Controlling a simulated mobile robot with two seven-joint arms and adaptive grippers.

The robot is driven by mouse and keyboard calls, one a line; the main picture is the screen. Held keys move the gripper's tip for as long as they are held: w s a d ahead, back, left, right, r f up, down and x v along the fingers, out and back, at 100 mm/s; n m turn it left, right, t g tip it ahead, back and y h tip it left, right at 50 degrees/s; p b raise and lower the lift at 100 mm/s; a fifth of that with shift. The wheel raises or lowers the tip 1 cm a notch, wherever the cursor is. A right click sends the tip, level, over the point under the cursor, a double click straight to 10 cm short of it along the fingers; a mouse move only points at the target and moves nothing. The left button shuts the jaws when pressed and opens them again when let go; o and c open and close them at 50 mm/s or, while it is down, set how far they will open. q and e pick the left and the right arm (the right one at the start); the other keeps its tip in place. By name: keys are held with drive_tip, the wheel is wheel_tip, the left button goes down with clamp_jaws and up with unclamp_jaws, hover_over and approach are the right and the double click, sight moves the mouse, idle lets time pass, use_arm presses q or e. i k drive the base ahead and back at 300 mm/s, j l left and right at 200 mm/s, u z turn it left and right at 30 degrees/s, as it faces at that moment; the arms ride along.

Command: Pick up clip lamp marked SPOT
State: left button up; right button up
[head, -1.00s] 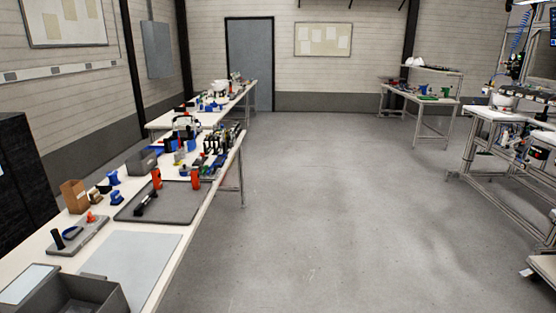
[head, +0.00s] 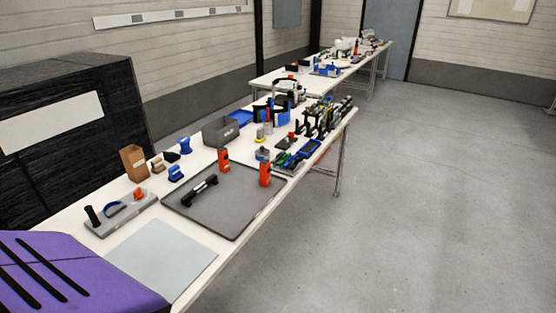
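No marking reads as SPOT at this distance, so I cannot tell which item is the clip lamp marked SPOT. On the dark grey mat (head: 232,205) on the near table, two upright orange-red items stand, one at the back edge (head: 223,161) and one at the right (head: 265,174). A black bar-shaped item (head: 199,190) lies on the mat's left part. Neither of my grippers is in view.
The near table also holds a grey board with small parts (head: 121,212), a brown box (head: 134,163), a grey bin (head: 220,131) and several tools behind. A purple surface with black bars (head: 75,270) fills the lower left corner; I cannot tell what it is. The floor (head: 400,200) is clear.

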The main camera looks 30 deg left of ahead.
sight(265, 176)
drive_tip(key=i+u, duration=0.35)
drive_tip(key=i+l+u, duration=0.95)
drive_tip(key=u, duration=0.2)
drive_tip(key=i+l+u, duration=0.35)
drive_tip(key=u, duration=0.15)
drive_tip(key=l, duration=0.1)
